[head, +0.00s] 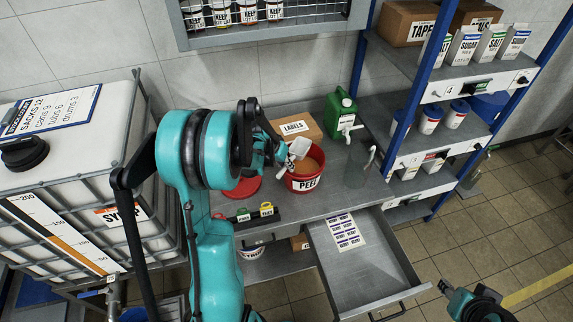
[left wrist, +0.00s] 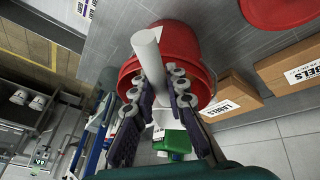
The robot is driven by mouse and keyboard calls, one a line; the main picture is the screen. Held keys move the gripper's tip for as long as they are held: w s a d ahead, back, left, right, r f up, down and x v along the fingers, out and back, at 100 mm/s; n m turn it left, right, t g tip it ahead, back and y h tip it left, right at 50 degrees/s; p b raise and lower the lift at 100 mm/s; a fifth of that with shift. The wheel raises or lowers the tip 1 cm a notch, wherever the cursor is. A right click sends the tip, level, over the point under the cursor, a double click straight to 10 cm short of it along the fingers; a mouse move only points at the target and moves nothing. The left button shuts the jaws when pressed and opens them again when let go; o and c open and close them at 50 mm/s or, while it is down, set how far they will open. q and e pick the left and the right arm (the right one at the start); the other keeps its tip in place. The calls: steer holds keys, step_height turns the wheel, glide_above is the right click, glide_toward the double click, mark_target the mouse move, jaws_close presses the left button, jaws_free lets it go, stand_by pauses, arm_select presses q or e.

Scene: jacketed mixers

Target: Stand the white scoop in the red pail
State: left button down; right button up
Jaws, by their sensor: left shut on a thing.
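The red pail (head: 303,185), labelled PEEL, stands on the grey bench with its mouth up and something orange-brown inside. My left gripper (head: 280,155) is at the pail's left rim and above it, shut on the white scoop (head: 299,147). In the left wrist view the fingers (left wrist: 155,85) close around the scoop (left wrist: 147,48), with the red pail (left wrist: 184,42) right behind it. I cannot tell whether the scoop's lower end is inside the pail. My right gripper (head: 443,287) is low at the right, apart from the bench; its opening is unclear.
A LABELS box (head: 297,126), a green jug (head: 340,112) and a clear beaker (head: 356,168) stand around the pail. A red lid (head: 243,188) lies left of it. An open drawer (head: 368,276) juts out in front. Shelving (head: 420,150) rises at the right.

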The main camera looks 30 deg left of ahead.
arm_select(q)
steer(key=c, duration=1.4)
jaws_free()
steer(key=shift+c, duration=0.2)
steer(key=v, duration=0.8)
steer(key=s+d+f+m+t+b, duration=0.1)
steer(key=s+d+f+b, duration=0.3)
steer(key=s+d+b, duration=0.3)
steer(key=s+d+f+t+y+b, duration=0.1)
steer(key=s+d+f+b, duration=0.3)
steer(key=d, duration=1)
steer(key=s+b, duration=0.3)
steer(key=s, duration=0.1)
steer(key=shift+s+d+m+y, duration=0.25)
steer(key=shift+s+m+y, duration=0.05)
steer(key=shift+m, duration=0.1)
